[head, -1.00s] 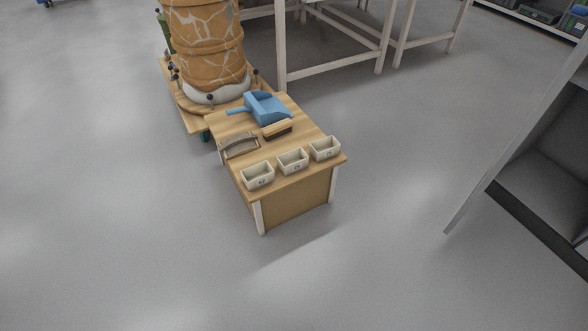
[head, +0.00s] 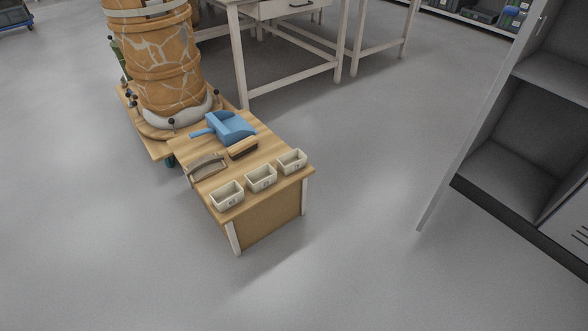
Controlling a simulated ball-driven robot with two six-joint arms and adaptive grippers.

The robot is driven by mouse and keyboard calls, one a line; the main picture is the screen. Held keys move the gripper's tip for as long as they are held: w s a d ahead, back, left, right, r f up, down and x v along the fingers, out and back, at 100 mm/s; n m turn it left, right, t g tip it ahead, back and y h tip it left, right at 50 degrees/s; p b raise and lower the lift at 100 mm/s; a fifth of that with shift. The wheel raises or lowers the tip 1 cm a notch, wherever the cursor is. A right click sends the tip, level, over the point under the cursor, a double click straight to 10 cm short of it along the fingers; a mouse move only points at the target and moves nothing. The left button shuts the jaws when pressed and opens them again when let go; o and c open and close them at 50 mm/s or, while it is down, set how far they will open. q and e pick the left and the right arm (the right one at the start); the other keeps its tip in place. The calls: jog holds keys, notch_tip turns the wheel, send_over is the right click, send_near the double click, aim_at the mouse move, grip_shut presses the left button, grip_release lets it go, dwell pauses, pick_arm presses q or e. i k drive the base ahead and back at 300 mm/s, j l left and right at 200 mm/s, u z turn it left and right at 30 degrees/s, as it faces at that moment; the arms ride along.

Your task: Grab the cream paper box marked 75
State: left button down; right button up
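Three small open cream boxes stand in a row along the near edge of a low wooden table: a left box (head: 227,197), a middle box (head: 261,179) and a right box (head: 292,161). Each has a small dark mark on its front face, too small to read surely, so I cannot tell which one is marked 75. They stand upright, apart from one another. Neither of my grippers shows in the head view.
The low table (head: 267,148) also holds a blue dustpan (head: 228,127), a brush (head: 243,148) and a curved-handled tool (head: 207,166). Behind it a large cracked orange vessel (head: 165,75) stands on a wooden dolly (head: 156,147). A grey cabinet (head: 497,167) stands right. The floor in front is clear.

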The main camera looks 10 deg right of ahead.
aim_at(295, 160)
jog(key=i+l+u, duration=0.45)
jog(key=i+l, duration=0.25)
jog(key=i+l+u, duration=0.5)
jog(key=i+l, duration=0.3)
jog(key=l, duration=0.2)
